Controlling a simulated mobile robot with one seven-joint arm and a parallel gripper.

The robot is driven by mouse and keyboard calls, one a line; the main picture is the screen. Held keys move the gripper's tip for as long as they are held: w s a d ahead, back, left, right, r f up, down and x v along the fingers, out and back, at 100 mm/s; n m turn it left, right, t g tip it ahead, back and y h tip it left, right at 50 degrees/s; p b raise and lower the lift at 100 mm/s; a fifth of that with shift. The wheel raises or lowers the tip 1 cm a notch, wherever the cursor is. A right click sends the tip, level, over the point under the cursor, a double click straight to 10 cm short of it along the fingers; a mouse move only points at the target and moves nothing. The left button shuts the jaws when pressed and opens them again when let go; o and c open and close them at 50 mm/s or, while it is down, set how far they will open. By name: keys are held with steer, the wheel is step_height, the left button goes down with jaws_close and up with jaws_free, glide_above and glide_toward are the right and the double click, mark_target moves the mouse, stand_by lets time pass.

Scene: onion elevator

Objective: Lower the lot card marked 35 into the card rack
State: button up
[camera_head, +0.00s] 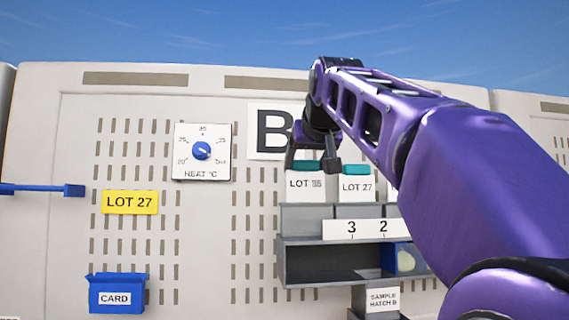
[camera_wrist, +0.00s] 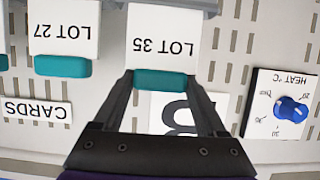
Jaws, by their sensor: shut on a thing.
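The white lot card marked 35 (camera_head: 305,187) stands upright with a teal tab on top. It shows upside down in the wrist view (camera_wrist: 165,35). My gripper (camera_wrist: 162,82) is shut on the card's teal tab, one finger on each side; in the head view my gripper (camera_head: 308,163) is above the card. The grey card rack (camera_head: 305,218) is directly below, and the card's lower edge meets its top edge. I cannot tell how far the card is inside a slot. The lot 27 card (camera_head: 357,188) stands just to the right, its tab slightly lower.
A heat dial (camera_head: 202,152), a yellow LOT 27 sign (camera_head: 130,202) and a blue CARD box (camera_head: 116,294) are on the slotted wall at left. A dark hatch (camera_head: 325,265) and a sample hatch label (camera_head: 383,299) are below the rack. A CARDS label (camera_wrist: 35,112) shows in the wrist view.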

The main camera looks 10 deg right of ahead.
stand_by(0.3)
steer(key=o, duration=1.3)
